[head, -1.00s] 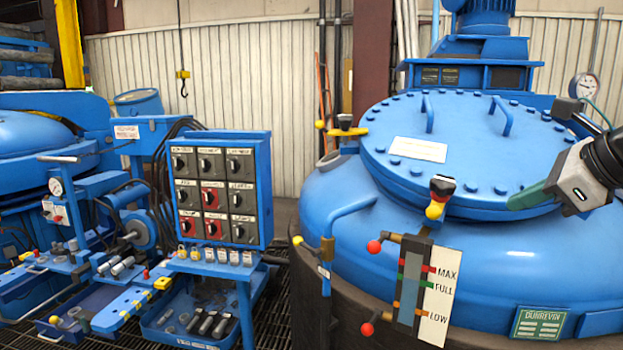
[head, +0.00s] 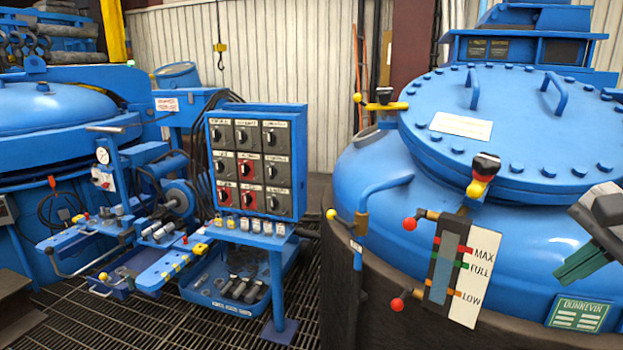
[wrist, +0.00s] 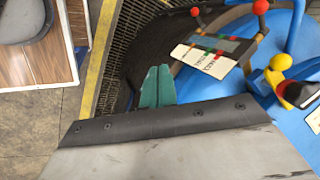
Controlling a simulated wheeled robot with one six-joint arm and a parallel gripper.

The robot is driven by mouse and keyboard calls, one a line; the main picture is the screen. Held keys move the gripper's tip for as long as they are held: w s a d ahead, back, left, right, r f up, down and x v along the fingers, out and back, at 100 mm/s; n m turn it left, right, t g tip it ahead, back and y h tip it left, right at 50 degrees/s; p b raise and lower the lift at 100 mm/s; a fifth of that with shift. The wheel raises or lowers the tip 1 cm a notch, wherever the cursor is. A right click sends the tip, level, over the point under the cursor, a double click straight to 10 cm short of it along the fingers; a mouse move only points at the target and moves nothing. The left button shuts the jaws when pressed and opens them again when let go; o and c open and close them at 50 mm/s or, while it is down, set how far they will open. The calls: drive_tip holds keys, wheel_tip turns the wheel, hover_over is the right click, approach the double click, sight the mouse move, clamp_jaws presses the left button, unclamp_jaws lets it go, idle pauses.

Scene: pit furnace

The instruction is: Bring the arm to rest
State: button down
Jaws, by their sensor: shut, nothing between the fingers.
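My gripper (head: 572,267) is at the right edge of the head view, in front of the large blue vessel (head: 378,235). Its green fingers are together and empty, pointing down and to the left. In the wrist view the shut green fingers (wrist: 157,86) show at the middle, above the dark rim of the vessel's base. The fingers look apart from the level gauge (head: 455,270), which stands to their left with MAX, FULL and LOW marks. The rest of my arm is cut off by the frame.
A control panel with rotary knobs (head: 250,163) stands left of the vessel. Red-knobbed valves (head: 398,304) and a black-handled lever (head: 482,175) stick out near the gauge. A second blue furnace (head: 50,125) is at the far left. Grating floor (head: 150,325) lies open at the front left.

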drive_tip(key=s+a+f+n+g+h, duration=0.2)
drive_tip(key=s+a+f+n, duration=0.4)
drive_tip(key=n, duration=0.7)
drive_tip(key=shift+s+a+f+n+g, duration=0.4)
drive_tip(key=shift+s+a+g, duration=0.1)
drive_tip(key=shift+a, duration=0.65)
